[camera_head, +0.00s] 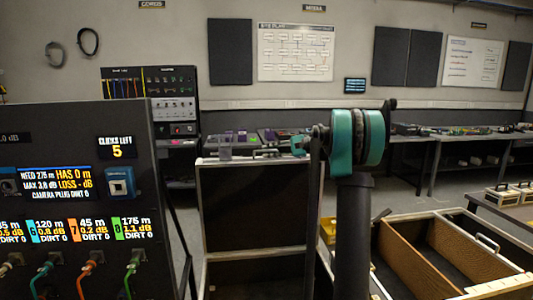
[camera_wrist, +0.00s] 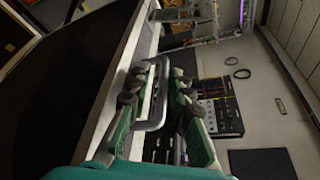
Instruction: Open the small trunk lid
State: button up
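The small trunk's lid (camera_head: 256,207) stands raised and about upright in the head view, its dark inner face toward me and a pale rim along its top. Part of the trunk body (camera_head: 256,280) shows below it, cut off by the frame. My gripper (camera_head: 303,144) is at the lid's top right edge, partly hidden by my arm. In the wrist view, the two green fingers of my gripper (camera_wrist: 159,73) are apart, on either side of the grey U-shaped handle (camera_wrist: 157,112). The lid's pale edge and dark face (camera_wrist: 75,85) lie to the left. Finger contact with the handle is unclear.
A dark instrument panel (camera_head: 85,200) with screens and coloured cables stands close at left. A wood-divided open case (camera_head: 420,250) is at right. A rack (camera_head: 150,100) and long benches (camera_head: 470,140) line the back wall. Floor shows between them.

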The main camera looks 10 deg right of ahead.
jog(key=v, duration=1)
jog(key=shift+s+d, duration=0.2)
jog(key=shift+d, duration=0.1)
